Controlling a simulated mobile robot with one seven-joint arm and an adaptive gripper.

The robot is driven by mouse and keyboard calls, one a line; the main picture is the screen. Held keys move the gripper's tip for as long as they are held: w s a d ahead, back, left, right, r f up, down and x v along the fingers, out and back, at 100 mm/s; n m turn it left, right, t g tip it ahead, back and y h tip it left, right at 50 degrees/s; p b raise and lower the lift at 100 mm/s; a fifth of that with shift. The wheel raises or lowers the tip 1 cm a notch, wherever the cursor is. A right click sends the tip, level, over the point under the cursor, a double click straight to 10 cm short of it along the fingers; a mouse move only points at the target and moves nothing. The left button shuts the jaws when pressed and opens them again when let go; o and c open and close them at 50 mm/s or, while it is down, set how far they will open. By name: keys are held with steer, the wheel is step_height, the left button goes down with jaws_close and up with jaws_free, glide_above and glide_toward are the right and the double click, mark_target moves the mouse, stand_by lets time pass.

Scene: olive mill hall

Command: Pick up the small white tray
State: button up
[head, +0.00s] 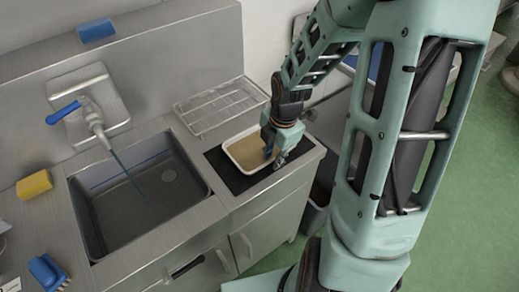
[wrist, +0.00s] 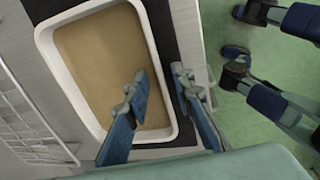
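The small white tray (head: 231,157) lies on a dark mat (head: 224,176) on the steel counter, right of the sink. It has a white rim and a flat tan inside. In the wrist view the tray (wrist: 48,52) fills the left and middle. My gripper (head: 274,158) is at the tray's right end in the head view. In the wrist view my gripper (wrist: 160,78) is open, with one finger over the tan inside and the other beyond the right wall, over the dark mat. That wall lies between the fingers; contact cannot be told.
A wire rack (head: 222,106) stands behind the tray. The sink (head: 140,195) with a blue-handled tap (head: 88,115) is to the left. A yellow sponge (head: 34,185), a blue brush (head: 47,271) and a blue block (head: 96,30) are farther off. Green floor (head: 450,230) lies right of the counter.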

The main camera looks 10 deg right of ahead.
steer(key=shift+f, duration=0.15)
jaws_close()
steer(key=shift+r, duration=0.2)
stand_by(0.4)
